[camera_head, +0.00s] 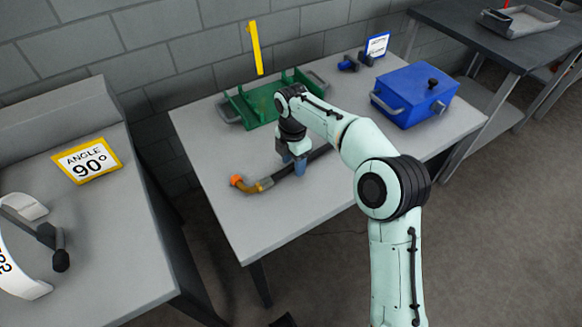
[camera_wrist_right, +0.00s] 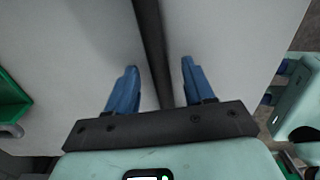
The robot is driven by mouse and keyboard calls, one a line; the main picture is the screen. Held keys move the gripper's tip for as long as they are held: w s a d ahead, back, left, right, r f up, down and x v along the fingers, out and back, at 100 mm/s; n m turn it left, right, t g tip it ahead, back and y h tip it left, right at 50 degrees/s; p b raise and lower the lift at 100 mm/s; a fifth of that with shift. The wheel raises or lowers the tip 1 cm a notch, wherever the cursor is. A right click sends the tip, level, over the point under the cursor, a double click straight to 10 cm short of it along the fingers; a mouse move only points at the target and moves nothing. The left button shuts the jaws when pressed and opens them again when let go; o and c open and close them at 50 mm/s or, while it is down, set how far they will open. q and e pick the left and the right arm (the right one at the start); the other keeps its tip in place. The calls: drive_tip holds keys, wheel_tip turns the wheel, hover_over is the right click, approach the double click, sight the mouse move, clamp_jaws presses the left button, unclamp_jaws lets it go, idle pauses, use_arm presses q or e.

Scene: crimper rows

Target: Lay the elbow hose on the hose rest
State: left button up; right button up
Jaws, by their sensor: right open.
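The elbow hose (camera_head: 248,186) lies on the grey table. Its bent end is brass-yellow with an orange tip, and its straight dark part runs right, under my right gripper (camera_head: 293,163). In the right wrist view the dark hose (camera_wrist_right: 152,40) passes between the two blue fingers of the right gripper (camera_wrist_right: 160,66), with a gap on each side. The gripper is open. A green open holder (camera_head: 238,108) with grey handles stands behind the hose; I cannot tell whether it is the hose rest. My arm hides part of it. My left gripper is out of view.
A blue box (camera_head: 405,100) with a black knob stands at the table's right. A small sign (camera_head: 377,45) and blue parts (camera_head: 348,63) are at the back. A yellow upright strip (camera_head: 256,48) shows above the green holder. The table's front left is clear.

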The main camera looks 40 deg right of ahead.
drive_tip(key=shift+f, duration=0.4)
clamp_jaws()
drive_tip(key=shift+r, duration=0.1)
drive_tip(key=shift+r, duration=0.1)
